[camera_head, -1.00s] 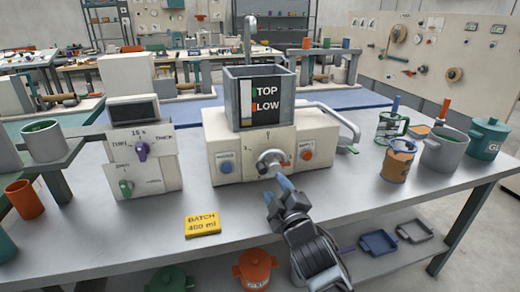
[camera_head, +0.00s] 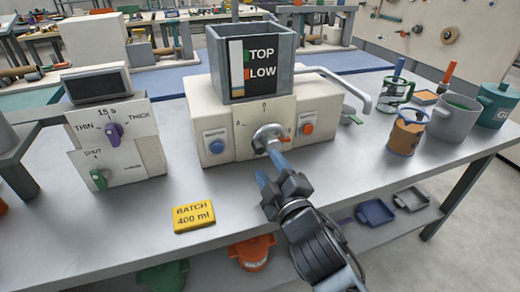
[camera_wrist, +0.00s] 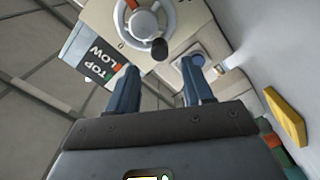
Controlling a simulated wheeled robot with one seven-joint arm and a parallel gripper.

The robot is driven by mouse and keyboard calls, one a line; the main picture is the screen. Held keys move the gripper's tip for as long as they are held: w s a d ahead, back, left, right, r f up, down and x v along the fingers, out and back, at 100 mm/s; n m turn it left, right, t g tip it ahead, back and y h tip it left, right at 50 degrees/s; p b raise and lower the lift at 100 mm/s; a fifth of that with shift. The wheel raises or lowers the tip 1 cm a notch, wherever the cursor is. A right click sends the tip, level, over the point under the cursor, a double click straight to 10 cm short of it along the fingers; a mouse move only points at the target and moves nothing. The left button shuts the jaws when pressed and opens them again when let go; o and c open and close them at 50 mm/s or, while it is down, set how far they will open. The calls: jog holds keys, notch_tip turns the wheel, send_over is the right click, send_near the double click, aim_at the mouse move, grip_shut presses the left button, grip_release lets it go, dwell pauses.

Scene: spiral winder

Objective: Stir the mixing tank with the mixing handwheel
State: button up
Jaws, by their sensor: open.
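The mixing handwheel (camera_head: 268,138) is a grey wheel on the front of the cream machine, with an orange-red mark by its rim. In the wrist view the handwheel (camera_wrist: 144,24) shows spokes, a hub and a dark knob (camera_wrist: 160,48). The mixing tank (camera_head: 222,66) is a grey box above it with TOP and LOW marks on its front. My gripper (camera_head: 270,168) has blue fingers and is in front of the handwheel, just below it. In the wrist view my gripper (camera_wrist: 160,85) is open and empty, with the knob ahead between the fingers, apart from them.
A yellow BATCH 400 ml plate (camera_head: 193,217) lies on the bench in front. A control box (camera_head: 120,150) stands left; cups and pots (camera_head: 455,118) stand right. A curved grey pipe (camera_head: 355,88) juts out right.

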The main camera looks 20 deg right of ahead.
aim_at(260, 152)
jog(key=shift+w+p, duration=0.75)
jog(key=shift+w, duration=2.3)
jog(key=shift+c, duration=0.5)
grip_shut()
